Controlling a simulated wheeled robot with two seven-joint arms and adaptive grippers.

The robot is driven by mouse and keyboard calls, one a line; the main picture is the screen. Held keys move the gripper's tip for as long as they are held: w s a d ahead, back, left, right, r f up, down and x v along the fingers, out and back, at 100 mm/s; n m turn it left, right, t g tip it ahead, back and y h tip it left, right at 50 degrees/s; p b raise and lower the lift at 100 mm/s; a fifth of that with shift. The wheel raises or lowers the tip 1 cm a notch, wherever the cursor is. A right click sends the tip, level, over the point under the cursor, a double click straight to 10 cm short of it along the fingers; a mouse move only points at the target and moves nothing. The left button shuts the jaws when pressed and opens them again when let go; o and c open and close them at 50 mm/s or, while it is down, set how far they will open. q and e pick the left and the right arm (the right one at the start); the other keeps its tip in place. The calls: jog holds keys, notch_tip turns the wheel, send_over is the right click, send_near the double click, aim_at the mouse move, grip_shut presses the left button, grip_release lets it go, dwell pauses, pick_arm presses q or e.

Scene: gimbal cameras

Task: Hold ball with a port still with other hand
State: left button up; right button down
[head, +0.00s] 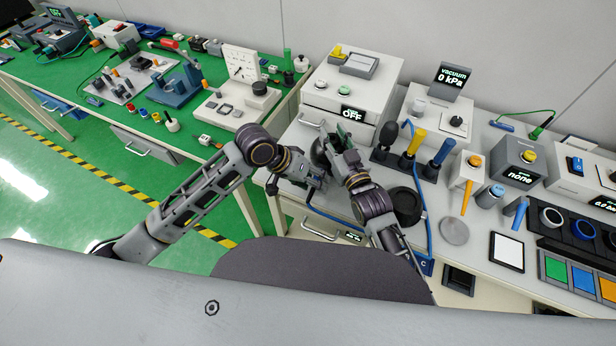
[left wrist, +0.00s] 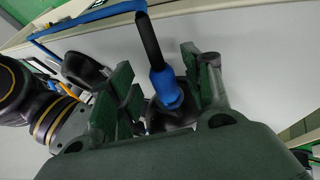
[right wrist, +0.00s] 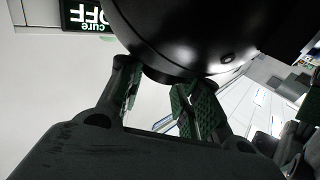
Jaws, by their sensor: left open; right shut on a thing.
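The dark, glossy ball (right wrist: 190,30) fills the top of the right wrist view, with a small round port (right wrist: 227,57) low on its right side. In the head view the ball (head: 318,153) is partly hidden by my grippers, in front of the white box marked OFF. My right gripper (right wrist: 175,85) is shut on the ball, its fingertips at the ball's underside. My left gripper (head: 312,178) is open close beside it, below the ball in the head view. A blue piece with a black tube (left wrist: 160,75) shows between the left fingers (left wrist: 165,85); I cannot tell whether they touch it.
The white box (head: 350,85) stands behind the grippers. A stand with black, yellow and blue handles (head: 412,145) is to the right, with a blue hose (head: 425,215) nearby. A black round dish (head: 407,205) lies near my right arm. A green bench (head: 150,80) is at left.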

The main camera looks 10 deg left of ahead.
pick_arm(q)
jog(key=shift+d+f, duration=0.1)
jog(key=shift+f, duration=0.1)
jog(key=shift+c, duration=0.4)
grip_shut()
